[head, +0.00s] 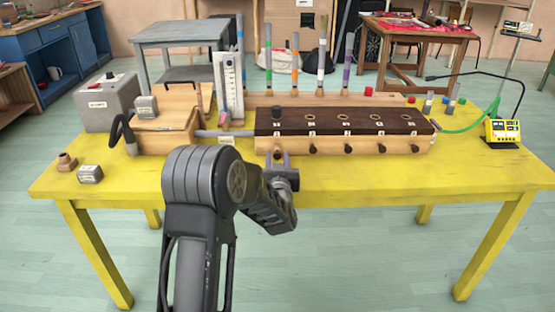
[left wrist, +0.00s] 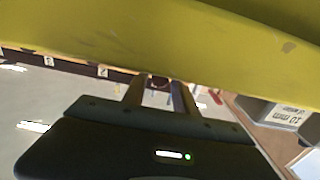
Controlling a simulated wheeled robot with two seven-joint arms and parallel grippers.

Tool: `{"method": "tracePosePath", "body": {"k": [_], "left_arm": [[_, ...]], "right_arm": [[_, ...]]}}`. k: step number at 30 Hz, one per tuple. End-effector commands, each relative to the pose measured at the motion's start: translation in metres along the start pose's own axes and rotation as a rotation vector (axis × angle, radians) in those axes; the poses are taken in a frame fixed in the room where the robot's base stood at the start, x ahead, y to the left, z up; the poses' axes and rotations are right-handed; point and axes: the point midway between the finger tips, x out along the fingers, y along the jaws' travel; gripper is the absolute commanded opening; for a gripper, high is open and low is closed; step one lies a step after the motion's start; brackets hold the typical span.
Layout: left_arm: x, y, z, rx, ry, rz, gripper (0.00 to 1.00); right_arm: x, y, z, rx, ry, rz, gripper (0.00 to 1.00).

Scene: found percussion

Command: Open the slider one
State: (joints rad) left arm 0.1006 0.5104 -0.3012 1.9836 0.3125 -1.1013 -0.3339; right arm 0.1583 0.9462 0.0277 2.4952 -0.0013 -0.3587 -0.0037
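A long wooden box with a dark top (head: 345,122) stands on the yellow table. Its top has a row of numbered holes, and its front has a row of dark slider knobs. The leftmost slider knob (head: 277,152) is at my left gripper (head: 280,158). My left gripper's two fingers are apart, one on each side of this knob. In the left wrist view, the round knob end (left wrist: 160,83) shows between the fingertips (left wrist: 157,88); I see no clear contact. My right gripper is not in view.
The yellow table (head: 340,183) is clear in front of the box. A wooden case (head: 165,140) and a grey box (head: 107,101) stand at the left. Upright coloured tubes (head: 321,70) stand behind. A yellow meter (head: 502,131) with a green cable sits at the right.

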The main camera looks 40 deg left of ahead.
Motion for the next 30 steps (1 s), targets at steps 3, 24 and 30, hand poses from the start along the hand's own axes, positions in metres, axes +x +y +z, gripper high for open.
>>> {"method": "tracePosePath", "body": {"k": [3, 24, 30], "left_arm": [[0.0, 0.0, 0.0, 0.0, 0.0, 0.0, 0.44], [-0.056, 0.001, 0.0, -0.001, -0.001, 0.002, 0.44], [-0.076, 0.0, 0.0, 0.0, 0.0, 0.001, 0.44]], "right_arm": [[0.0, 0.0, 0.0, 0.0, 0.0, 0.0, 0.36], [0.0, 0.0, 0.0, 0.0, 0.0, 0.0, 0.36], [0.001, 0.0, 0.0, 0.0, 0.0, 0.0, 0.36]]}}
